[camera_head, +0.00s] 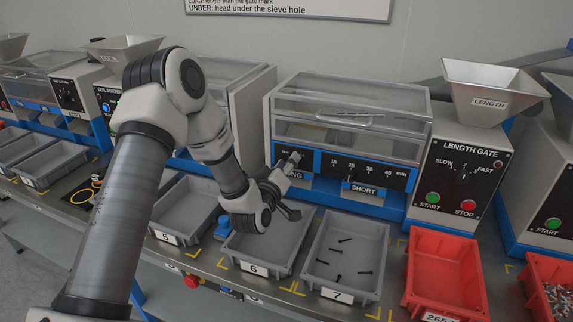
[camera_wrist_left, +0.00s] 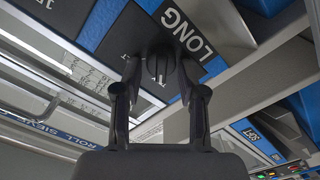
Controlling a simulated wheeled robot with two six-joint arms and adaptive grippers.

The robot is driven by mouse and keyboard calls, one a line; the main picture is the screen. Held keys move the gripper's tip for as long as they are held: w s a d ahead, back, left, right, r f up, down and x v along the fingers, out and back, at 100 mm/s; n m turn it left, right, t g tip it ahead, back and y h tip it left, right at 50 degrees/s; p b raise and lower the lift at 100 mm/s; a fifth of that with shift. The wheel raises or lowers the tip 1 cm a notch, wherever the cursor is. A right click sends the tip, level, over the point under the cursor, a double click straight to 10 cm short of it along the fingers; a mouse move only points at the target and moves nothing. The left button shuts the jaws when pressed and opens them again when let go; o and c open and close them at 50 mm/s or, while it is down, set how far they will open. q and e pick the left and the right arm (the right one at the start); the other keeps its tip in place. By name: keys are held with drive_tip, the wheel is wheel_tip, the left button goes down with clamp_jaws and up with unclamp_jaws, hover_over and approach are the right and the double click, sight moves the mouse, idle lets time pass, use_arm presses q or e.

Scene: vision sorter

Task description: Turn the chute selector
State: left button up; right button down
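The chute selector is a dark knob on the sorter's front panel, beside the LONG label. In the left wrist view the knob (camera_wrist_left: 158,66) lies between the fingertips of my left gripper (camera_wrist_left: 159,80). The fingers bend inward and their tips appear to meet the knob's sides. In the head view my left gripper (camera_head: 287,184) is at the panel's left part, next to the LONG label (camera_head: 294,175), and my arm hides part of it. The SHORT label (camera_head: 363,190) is farther right. My right gripper is not in view.
Grey bins, including bin 6 (camera_head: 233,262) and bin 7 (camera_head: 317,282) with several dark screws, stand below the panel. A red bin (camera_head: 416,292) is to the right. The length gate machine (camera_head: 464,172) with its hopper (camera_head: 490,84) stands right of the clear-covered sorter (camera_head: 352,101).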

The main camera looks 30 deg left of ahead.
use_arm(q)
drive_tip(key=shift+s, duration=0.1)
drive_tip(key=v, duration=1.1)
drive_tip(key=shift+s, duration=0.4)
drive_tip(key=shift+f, duration=0.15)
